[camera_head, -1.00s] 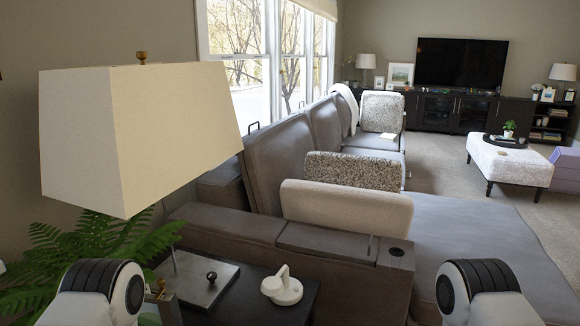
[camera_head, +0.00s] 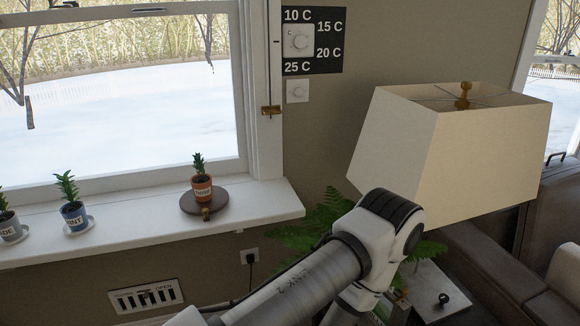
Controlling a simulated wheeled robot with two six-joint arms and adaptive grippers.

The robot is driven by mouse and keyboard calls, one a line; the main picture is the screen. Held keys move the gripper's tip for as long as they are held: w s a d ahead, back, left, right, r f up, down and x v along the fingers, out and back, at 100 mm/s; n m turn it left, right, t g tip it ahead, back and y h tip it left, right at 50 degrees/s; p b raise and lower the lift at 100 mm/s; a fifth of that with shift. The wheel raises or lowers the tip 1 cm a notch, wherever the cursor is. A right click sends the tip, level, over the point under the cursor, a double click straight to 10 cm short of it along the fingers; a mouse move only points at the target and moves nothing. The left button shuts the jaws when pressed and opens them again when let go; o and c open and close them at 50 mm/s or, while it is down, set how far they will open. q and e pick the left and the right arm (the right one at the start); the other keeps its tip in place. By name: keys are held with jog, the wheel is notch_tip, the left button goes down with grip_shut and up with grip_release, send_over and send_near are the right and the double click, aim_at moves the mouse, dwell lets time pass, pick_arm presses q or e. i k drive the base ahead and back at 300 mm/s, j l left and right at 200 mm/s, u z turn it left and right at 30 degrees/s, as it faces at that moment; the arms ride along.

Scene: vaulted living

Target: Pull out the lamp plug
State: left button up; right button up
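A black plug (camera_head: 251,259) sits in a white wall outlet (camera_head: 249,254) below the window sill. A dark cord seems to run down from it, and its lower part is hidden behind my arm. The lamp with a cream shade (camera_head: 440,150) stands at the right on a side table, its stem mostly hidden by my arm and the fern. One of my arms crosses the lower middle of the view, between the outlet and the lamp. Neither gripper shows in this view.
A window sill (camera_head: 120,228) juts out above the outlet, bearing small potted plants, one (camera_head: 202,187) on a round wooden board. A fern (camera_head: 325,225) stands beside the lamp. A thermostat dial (camera_head: 298,40) is on the wall.

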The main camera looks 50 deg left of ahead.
aim_at(250, 259)
jog(key=u, duration=2)
jog(key=j+z, duration=0.1)
jog(key=z, duration=0.85)
jog(key=i+j+z, duration=0.1)
jog(key=j+z, duration=0.3)
jog(key=j, duration=0.15)
jog(key=j+z, duration=0.4)
jog(key=j, duration=0.15)
jog(key=j+z, duration=0.4)
jog(key=j, duration=0.4)
jog(key=k+j, duration=0.1)
jog(key=j, duration=0.2)
